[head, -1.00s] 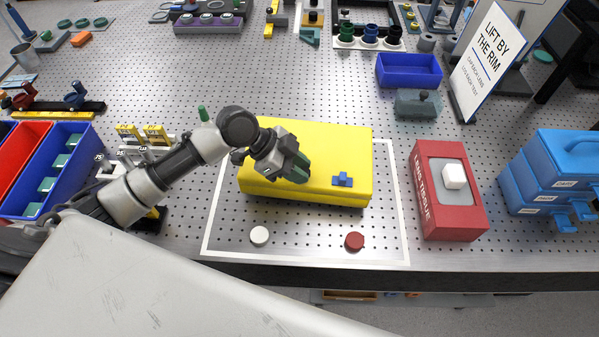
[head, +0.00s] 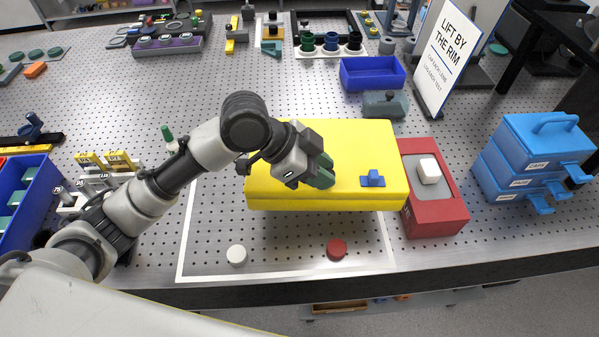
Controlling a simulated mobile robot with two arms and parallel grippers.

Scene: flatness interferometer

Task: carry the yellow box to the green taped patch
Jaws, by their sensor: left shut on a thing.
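The yellow box (head: 340,150), flat and wide with a small blue latch-like piece (head: 372,179) on its lid, is in the middle of the head view. It looks raised above the bench and overlaps the red tissue box in the picture. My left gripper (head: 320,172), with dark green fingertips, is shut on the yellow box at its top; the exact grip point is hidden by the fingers. I make out no green taped patch in this view. My right gripper is not in view.
A white taped outline (head: 185,235) lies below the box, with a white disc (head: 237,254) and a red disc (head: 337,250). Right stand the red tissue box (head: 436,215) and blue drawers (head: 540,145). A blue bin (head: 372,73) and sign (head: 448,50) stand behind.

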